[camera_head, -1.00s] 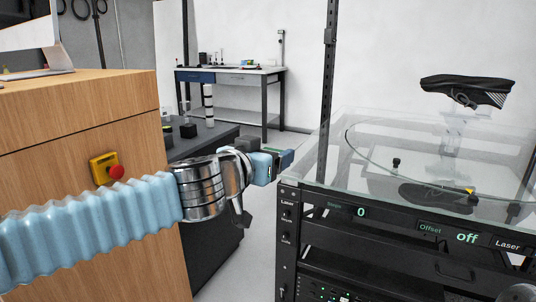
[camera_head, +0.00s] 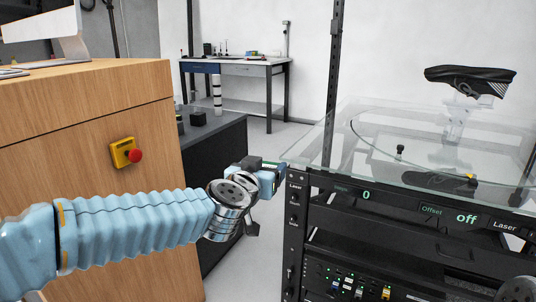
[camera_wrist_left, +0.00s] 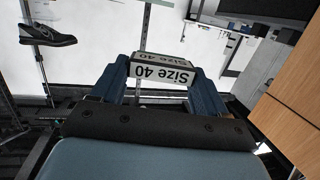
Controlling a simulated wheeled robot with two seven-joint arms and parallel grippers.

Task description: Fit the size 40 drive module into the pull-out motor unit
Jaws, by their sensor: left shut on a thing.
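The size 40 drive module (camera_wrist_left: 168,72) shows in the left wrist view as a block with a white label reading "Size 40", upside down in the picture. My left gripper (camera_wrist_left: 160,84) is shut on it, one blue finger on each side. In the head view my left gripper (camera_head: 278,176) is beside the front left corner of the turntable rack (camera_head: 293,235); the module is hard to make out there. I cannot tell which part of the rack is the pull-out motor unit.
A glass turntable top (camera_head: 380,140) covers the rack, with a black shoe (camera_head: 470,80) on a clear stand. A wooden cabinet (camera_head: 80,150) with a red stop button (camera_head: 135,156) stands at left. A workbench (camera_head: 235,70) is at the back. Floor shows between cabinet and rack.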

